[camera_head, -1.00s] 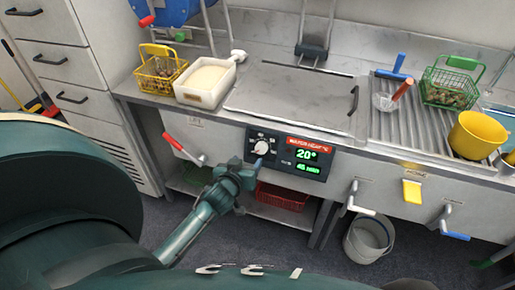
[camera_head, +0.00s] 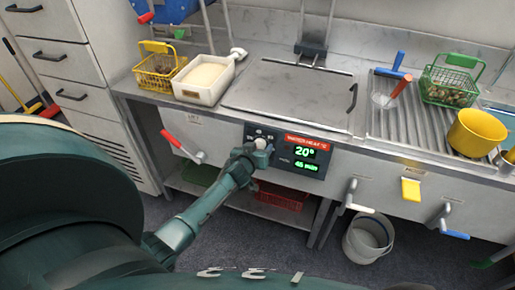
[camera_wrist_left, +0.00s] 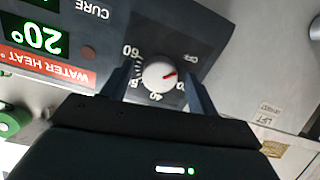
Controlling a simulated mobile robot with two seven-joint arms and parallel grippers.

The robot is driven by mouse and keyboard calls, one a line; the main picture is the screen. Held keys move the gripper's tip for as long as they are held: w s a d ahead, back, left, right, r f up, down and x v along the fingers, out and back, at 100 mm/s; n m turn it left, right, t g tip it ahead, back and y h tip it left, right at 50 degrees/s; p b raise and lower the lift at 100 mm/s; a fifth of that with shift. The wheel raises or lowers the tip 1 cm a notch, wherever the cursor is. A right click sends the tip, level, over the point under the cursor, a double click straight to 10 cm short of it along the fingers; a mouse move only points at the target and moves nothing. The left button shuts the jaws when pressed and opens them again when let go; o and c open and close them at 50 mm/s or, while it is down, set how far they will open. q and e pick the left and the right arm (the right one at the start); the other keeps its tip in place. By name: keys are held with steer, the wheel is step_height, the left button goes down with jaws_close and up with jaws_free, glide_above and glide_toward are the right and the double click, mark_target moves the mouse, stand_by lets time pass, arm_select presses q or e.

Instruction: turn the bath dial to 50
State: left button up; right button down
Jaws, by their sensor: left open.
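The bath dial (camera_wrist_left: 158,76) is a round white knob with a red pointer mark on a black control panel (camera_head: 285,170). The left wrist view shows it upside down, with 60, 40 and OFF legible around it. The pointer is away from the 60 and OFF labels. My left gripper (camera_head: 262,150) is at the panel and covers most of the dial in the head view. In the left wrist view its two dark fingers stand open, one on each side of the knob; contact cannot be told. The display (camera_head: 305,152) reads 20°. My right gripper is not in view.
A red-handled lever (camera_head: 172,139) is left of the panel. A metal lid (camera_head: 290,95) covers the bath above. A yellow basket (camera_head: 155,75), white tub (camera_head: 200,93), green basket (camera_head: 447,98) and yellow bowl (camera_head: 475,135) stand on the counter. A bucket (camera_head: 367,240) is on the floor.

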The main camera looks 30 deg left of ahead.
arm_select(q)
steer(key=shift+c, duration=0.6)
steer(key=c, duration=0.9)
steer(key=shift+o, duration=0.2)
